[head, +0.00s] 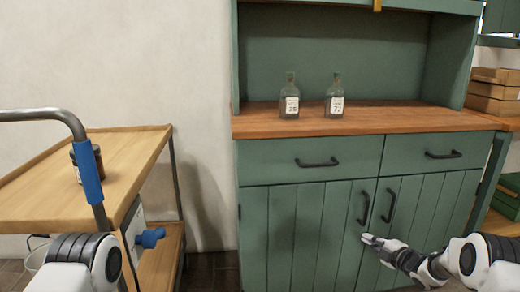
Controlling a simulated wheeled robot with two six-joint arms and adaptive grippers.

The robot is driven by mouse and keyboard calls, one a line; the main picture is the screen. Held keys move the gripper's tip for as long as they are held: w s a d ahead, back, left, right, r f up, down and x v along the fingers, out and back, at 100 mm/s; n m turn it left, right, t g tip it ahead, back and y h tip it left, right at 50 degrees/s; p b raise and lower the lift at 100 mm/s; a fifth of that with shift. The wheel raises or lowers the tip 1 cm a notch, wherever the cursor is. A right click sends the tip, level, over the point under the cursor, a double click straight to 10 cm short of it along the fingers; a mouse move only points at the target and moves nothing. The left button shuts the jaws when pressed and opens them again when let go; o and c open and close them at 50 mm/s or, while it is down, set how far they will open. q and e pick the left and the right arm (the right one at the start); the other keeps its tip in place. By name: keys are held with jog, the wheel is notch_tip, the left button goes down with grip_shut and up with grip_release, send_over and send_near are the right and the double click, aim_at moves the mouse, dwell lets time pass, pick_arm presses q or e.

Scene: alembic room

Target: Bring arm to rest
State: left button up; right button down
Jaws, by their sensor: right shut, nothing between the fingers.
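My right gripper (372,241) is shut and empty. It shows in front of the green cabinet's lower doors, just below the dark door handles; I cannot tell whether it touches the door. My right arm comes in from the lower right corner. Part of my left arm shows at the lower left, in front of the wooden cart, and its gripper is not in view.
A green cabinet (290,222) has a wooden counter (410,119) bearing two labelled glass bottles, one left (290,98) and one right (335,97). A wooden cart (125,150) with a dark jar (76,165) stands at the left. Boxes (495,91) sit on shelves at the right.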

jog(key=s+a+f+m+g+h, duration=0.1)
jog(key=s+a+f+m+g, duration=0.25)
jog(key=s+a+f, duration=0.5)
jog(key=s+a+f+m+g+h, duration=0.1)
jog(key=s+a+f+m+g, duration=0.35)
jog(key=s+f, duration=0.7)
jog(key=s+m+g+h, duration=0.4)
jog(key=s+m+g, duration=0.55)
jog(key=s, duration=2.55)
notch_tip(320, 180, up, 34)
jog(key=m+t+p, duration=0.2)
jog(key=p, duration=3.1)
jog(key=shift+w+d+f+t, duration=0.2)
jog(key=shift+w+d+t, duration=0.15)
jog(key=shift+w, duration=0.1)
